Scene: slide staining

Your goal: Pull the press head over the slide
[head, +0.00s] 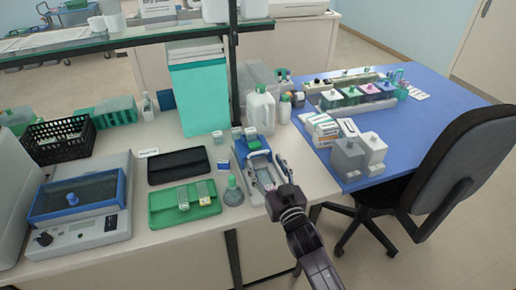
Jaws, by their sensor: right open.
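A small grey-blue press (240,163) stands near the front edge of the white bench, with a blue and green block (253,143) at its far end. I cannot tell for certain which part is the press head. My right gripper (270,174) is open over the near right part of the press, its fingers spread and pointing away from me. I see nothing held in it, and I cannot tell whether it touches the press. The gripper hides part of the press bed. No slide can be made out there. My left gripper is not in view.
A conical flask (233,192) and a green case (184,203) stand left of the press. A white jug (261,110) stands behind it. A blue table (425,105) with staining jars and a dark chair (455,165) are at the right. A shelf post rises behind the press.

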